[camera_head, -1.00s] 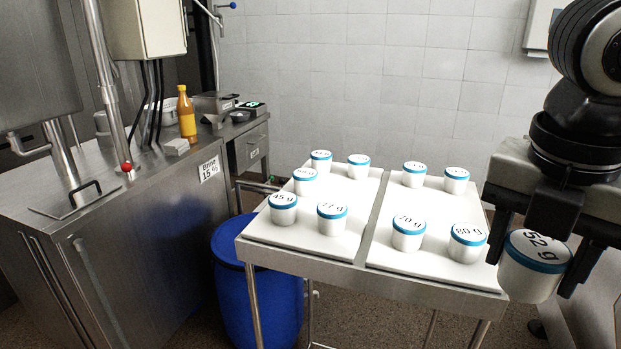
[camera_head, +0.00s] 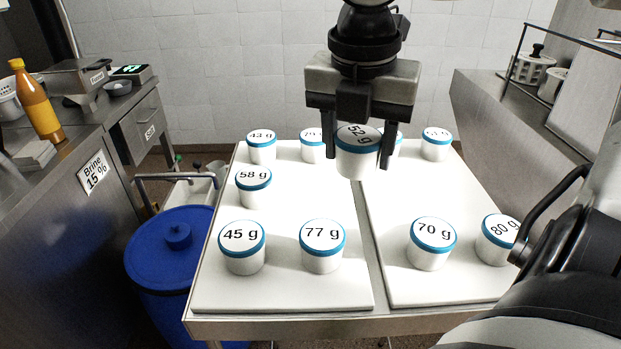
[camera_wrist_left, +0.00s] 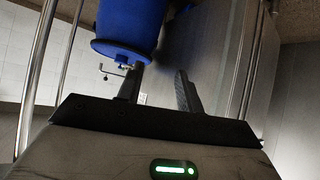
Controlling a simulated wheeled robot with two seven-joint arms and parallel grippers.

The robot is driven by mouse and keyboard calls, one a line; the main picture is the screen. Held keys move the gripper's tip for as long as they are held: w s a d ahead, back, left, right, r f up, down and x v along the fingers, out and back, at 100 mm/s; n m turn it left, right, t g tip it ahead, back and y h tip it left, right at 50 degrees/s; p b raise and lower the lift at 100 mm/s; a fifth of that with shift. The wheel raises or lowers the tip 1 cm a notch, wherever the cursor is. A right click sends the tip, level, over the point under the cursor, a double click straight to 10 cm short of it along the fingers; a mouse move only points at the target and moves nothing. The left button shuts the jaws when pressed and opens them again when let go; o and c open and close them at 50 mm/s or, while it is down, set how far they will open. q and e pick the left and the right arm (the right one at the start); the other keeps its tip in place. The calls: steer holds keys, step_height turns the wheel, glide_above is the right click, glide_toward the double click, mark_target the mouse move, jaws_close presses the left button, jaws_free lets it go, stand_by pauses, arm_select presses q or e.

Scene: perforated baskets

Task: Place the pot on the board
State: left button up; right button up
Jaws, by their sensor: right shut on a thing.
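My right gripper (camera_head: 357,155) is shut on a white pot with a blue rim, marked 52 g (camera_head: 357,166). It holds the pot upright above the middle of the table, near the gap between two white boards. The left board (camera_head: 285,292) carries several similar pots, among them 45 g (camera_head: 243,248), 77 g (camera_head: 322,247) and 58 g (camera_head: 253,187). The right board (camera_head: 400,205) carries 70 g (camera_head: 431,244), 80 g (camera_head: 497,240) and others at the back, one partly hidden by the gripper. My left gripper (camera_wrist_left: 160,85) is open and empty in the left wrist view.
Bare board lies right of the 58 g pot and in the middle of the right board. A blue barrel (camera_head: 172,255) stands left of the table (camera_head: 285,328). A steel counter with an orange bottle (camera_head: 36,100) is at far left. Another counter (camera_head: 490,105) is at right.

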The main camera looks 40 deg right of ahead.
glide_above(318, 196)
steer(key=f, duration=0.7)
steer(key=shift+s+a+b, duration=0.3)
steer(key=shift+s+b, duration=0.05)
steer(key=shift+b, duration=0.05)
steer(key=shift+w+f, duration=0.15)
steer(key=shift+f, duration=1.5)
steer(key=o, duration=1)
steer(key=shift+f, duration=0.15)
steer(key=r, duration=0.4)
steer(key=a+r, duration=0.1)
steer(key=r, duration=0.3)
steer(key=r+p, duration=0.1)
steer(key=r, duration=0.3)
steer(key=shift+s+a+r, duration=0.15)
steer(key=shift+s+a, duration=0.15)
steer(key=shift+s, duration=0.1)
